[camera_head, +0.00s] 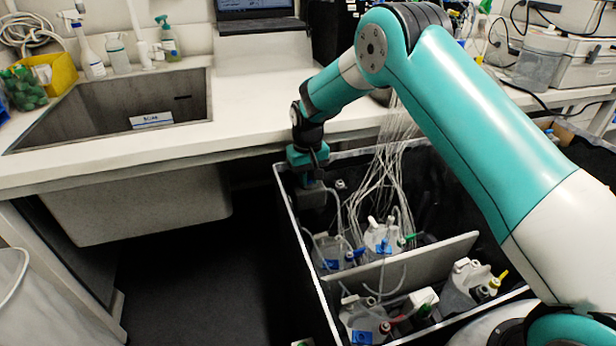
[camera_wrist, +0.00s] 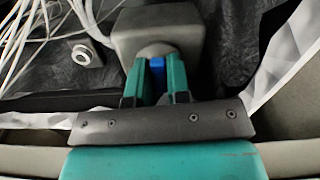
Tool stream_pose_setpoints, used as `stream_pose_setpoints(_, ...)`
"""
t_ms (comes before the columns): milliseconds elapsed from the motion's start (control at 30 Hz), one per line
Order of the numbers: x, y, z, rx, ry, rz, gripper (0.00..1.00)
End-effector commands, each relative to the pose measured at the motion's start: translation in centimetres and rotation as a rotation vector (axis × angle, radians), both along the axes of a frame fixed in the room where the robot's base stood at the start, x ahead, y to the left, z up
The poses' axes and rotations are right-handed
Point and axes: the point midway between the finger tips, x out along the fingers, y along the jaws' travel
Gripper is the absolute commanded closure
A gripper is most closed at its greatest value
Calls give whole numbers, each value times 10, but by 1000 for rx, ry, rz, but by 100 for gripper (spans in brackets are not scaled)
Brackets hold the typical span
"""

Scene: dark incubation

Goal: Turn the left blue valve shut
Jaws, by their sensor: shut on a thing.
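The blue valve handle (camera_wrist: 157,64) shows as a small blue piece on a round grey collar, in front of a dark grey box-shaped body (camera_wrist: 150,30) in the wrist view. My gripper (camera_wrist: 157,78) has its two green fingers on either side of the blue handle, shut on it. The fingers hide most of the handle, so its angle cannot be told. In the head view, my gripper (camera_head: 308,177) points down at the left inner side of the black bin, above the dark valve body (camera_head: 311,198).
The black bin (camera_head: 282,192) holds several bottles with tubes and coloured caps and a pale divider (camera_head: 430,262). Thin white tubes (camera_head: 392,150) hang close right of my gripper. A round pale fitting (camera_wrist: 88,53) is left of the valve. The counter (camera_head: 250,115) edge is close behind.

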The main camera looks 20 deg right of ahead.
Motion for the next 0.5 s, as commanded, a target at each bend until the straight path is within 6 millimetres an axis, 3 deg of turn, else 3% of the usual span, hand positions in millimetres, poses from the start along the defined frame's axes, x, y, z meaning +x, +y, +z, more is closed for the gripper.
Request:
stream_pose_setpoints(400, -1, -1, 0, -1, 4, 1, 100)
stream_pose_setpoints(433, -1, -1, 0, -1, 4, 1, 81)
stream_pose_setpoints(500, -1, -1, 0, -1, 3, 1, 65)
